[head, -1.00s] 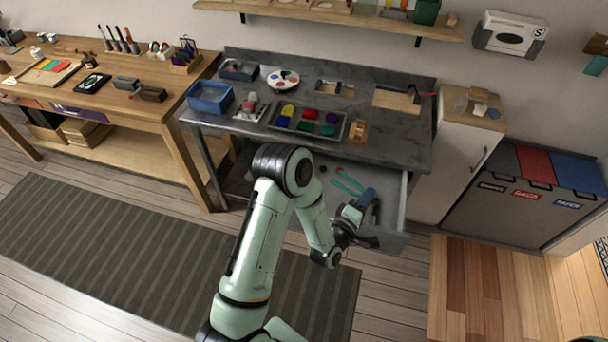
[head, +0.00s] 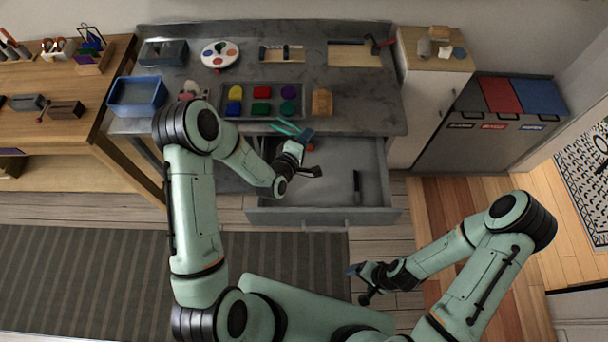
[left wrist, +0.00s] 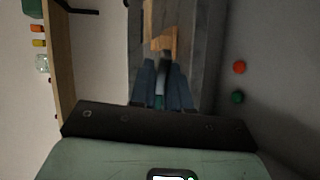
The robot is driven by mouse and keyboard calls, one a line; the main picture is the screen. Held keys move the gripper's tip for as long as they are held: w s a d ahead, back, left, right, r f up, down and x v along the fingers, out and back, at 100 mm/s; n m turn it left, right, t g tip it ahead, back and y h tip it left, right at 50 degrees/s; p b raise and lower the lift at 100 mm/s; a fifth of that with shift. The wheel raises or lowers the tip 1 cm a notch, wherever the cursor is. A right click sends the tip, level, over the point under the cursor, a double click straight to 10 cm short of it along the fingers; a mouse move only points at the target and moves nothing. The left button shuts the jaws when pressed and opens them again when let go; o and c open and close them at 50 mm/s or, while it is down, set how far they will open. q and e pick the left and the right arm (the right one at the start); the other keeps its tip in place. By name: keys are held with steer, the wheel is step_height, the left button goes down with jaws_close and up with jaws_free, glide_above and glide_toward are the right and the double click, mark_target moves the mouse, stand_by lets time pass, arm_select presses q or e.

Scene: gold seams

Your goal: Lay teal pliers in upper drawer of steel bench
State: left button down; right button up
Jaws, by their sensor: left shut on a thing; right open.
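The teal pliers (head: 284,128) are held in my left gripper (head: 304,139), which is shut on them. They are above the back part of the open upper drawer (head: 325,217), near the front edge of the steel bench (head: 350,118). In the left wrist view, my left gripper (left wrist: 163,78) shows its blue fingers with a bit of teal from the pliers (left wrist: 160,101) between them; most of the pliers is hidden. My right gripper (head: 368,282) is open and empty, in front of the drawer and low in the head view.
A slim dark object (head: 357,185) lies in the drawer's right side; the middle floor around it is clear. A red round thing (left wrist: 239,67) and a green one (left wrist: 237,97) show in the left wrist view.

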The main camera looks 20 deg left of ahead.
arm_select(q)
steer(key=s+d+f+m+g+b, duration=0.3)
steer(key=s+f+m+g, duration=0.2)
steer(key=s+m+g, duration=0.7)
steer(key=shift+g+h, duration=0.3)
steer(key=shift+g, duration=0.2)
steer(key=shift+w+d+f+b, duration=0.1)
steer(key=shift+w+f+b, duration=0.1)
steer(key=shift+f+b, duration=1.7)
steer(key=shift+w+f+b, duration=0.2)
steer(key=shift+f+b, duration=0.75)
steer(key=shift+f, duration=1.9)
steer(key=shift+w+d+f+b, duration=0.1)
steer(key=shift+w+f+b, duration=0.1)
steer(key=shift+f+b, duration=1.7)
arm_select(e)
steer(key=s+f+g+p, duration=0.1)
steer(key=s+f, duration=0.7)
steer(key=f, duration=0.6)
steer(key=shift+a, duration=0.25)
arm_select(q)
steer(key=shift+f, duration=0.5)
arm_select(e)
steer(key=shift+s, duration=0.1)
arm_select(q)
steer(key=c, duration=1)
jaws_free()
steer(key=shift+a, duration=0.1)
